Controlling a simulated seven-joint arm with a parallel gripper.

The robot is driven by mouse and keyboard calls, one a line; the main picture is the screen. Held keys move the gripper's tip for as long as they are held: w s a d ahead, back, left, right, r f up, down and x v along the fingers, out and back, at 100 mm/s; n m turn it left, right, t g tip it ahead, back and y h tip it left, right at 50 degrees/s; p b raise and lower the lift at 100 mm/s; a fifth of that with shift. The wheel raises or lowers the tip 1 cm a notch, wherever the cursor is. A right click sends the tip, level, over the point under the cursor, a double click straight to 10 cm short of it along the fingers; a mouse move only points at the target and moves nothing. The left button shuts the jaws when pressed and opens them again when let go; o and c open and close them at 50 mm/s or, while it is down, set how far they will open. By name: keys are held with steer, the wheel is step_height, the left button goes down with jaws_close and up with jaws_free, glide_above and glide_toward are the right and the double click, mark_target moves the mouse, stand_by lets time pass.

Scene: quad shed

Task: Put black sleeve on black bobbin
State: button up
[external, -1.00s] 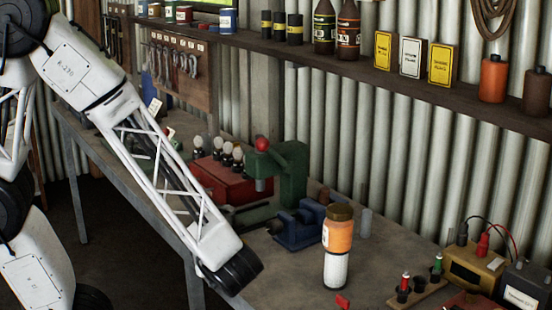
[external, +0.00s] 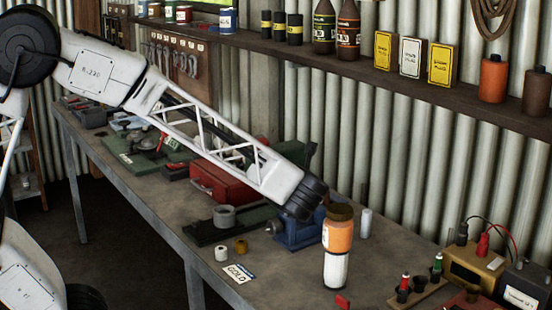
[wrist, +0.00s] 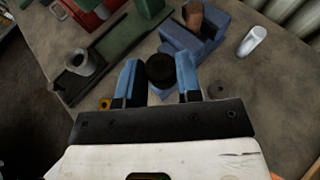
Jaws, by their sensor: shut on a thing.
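My gripper (wrist: 155,82) shows in the wrist view with its two blue fingers on either side of a round black piece, which I take for the black sleeve (wrist: 161,68). The fingers are shut on it, and its top faces the camera. It is over the bench just in front of the blue vise (wrist: 205,42). In the external view the fingers and the sleeve are hidden beyond the black end of my arm.
An orange and white canister (external: 338,245) stands close to my arm's end. A white cylinder (wrist: 252,41) stands right of the vise, which holds a brown piece (wrist: 193,14).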

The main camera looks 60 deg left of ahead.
steer(key=w+d+m+t+h, duration=0.1)
steer(key=w+m+t+h, duration=0.65)
steer(key=w, duration=1.65)
steer(key=s+d+f+m+g+h, duration=0.1)
steer(key=s+f+m+h, duration=0.1)
steer(key=s, duration=1.4)
steer(key=s+d+f+m+g+h, duration=0.1)
steer(key=s+f, duration=0.3)
steer(key=s, duration=1.3)
steer(key=shift+d+f+m+g+h, duration=0.45)
steer(key=shift+m+h, duration=0.3)
steer(key=shift+h, duration=0.1)
steer(key=shift+w, duration=0.15)
steer(key=shift+w+d+f, duration=0.15)
steer(key=shift+w+f, duration=0.1)
steer(key=shift+w, duration=2.4)
steer(key=shift+w+d+f, duration=0.1)
steer(key=shift+w+f, duration=0.1)
steer(key=shift+w, duration=2.4)
steer(key=shift+w+d+f, duration=0.15)
steer(key=shift+w+f, duration=0.1)
steer(key=shift+w, duration=2.4)
steer(key=shift+f, duration=0.1)
